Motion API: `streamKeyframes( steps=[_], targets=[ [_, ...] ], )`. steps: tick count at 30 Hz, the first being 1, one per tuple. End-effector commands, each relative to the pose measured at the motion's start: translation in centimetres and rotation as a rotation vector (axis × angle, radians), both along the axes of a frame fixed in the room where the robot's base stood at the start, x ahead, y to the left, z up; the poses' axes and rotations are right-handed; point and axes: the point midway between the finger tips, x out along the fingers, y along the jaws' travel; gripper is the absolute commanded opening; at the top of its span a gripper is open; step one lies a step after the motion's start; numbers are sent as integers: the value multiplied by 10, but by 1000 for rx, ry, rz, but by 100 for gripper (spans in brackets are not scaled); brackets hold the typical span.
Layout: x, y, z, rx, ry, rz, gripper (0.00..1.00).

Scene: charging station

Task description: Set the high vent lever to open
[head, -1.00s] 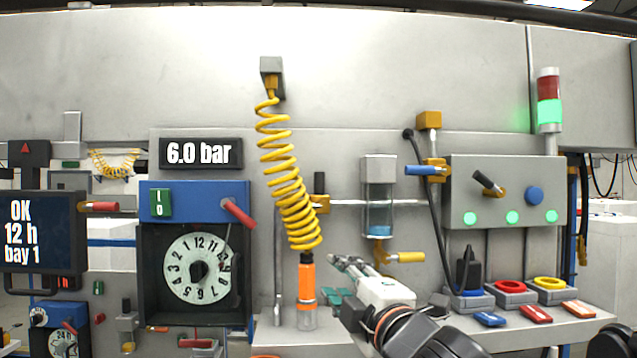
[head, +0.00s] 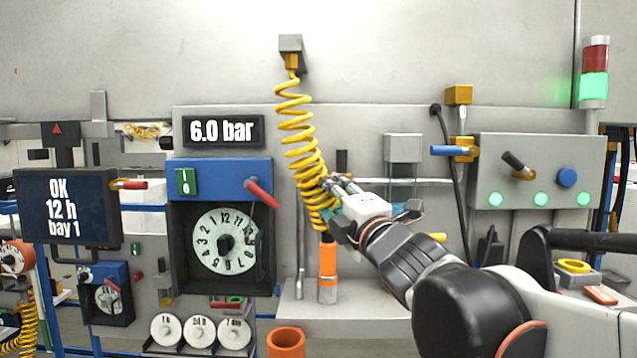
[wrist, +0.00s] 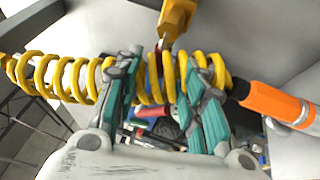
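A blue lever (head: 450,150) points left, level, from a yellow valve body high on the wall, left of the grey control box. I take it as the high vent lever; no label is readable. A lower yellow handle (head: 437,237) is mostly hidden behind my arm. My gripper (head: 332,194) is at the lower part of the yellow coiled hose (head: 297,115), left of and below the blue lever. In the wrist view my gripper (wrist: 162,100) has its teal fingers spread, with hose coils across the gap. Whether it touches the hose is unclear.
An orange hose end (head: 328,260) stands below the coil on the grey ledge. A black cable (head: 449,175) hangs beside the blue lever. The grey control box (head: 540,175) has a black switch and lit green lamps.

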Motion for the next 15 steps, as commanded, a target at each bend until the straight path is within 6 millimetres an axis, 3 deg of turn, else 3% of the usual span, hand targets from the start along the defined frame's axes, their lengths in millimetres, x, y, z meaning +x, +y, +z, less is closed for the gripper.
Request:
streamKeyframes(
  steps=[7, 15],
  targets=[
    [35, 14, 8, 2, 1, 1, 37],
    [55, 21, 11, 2, 1, 0, 37]
  ],
)
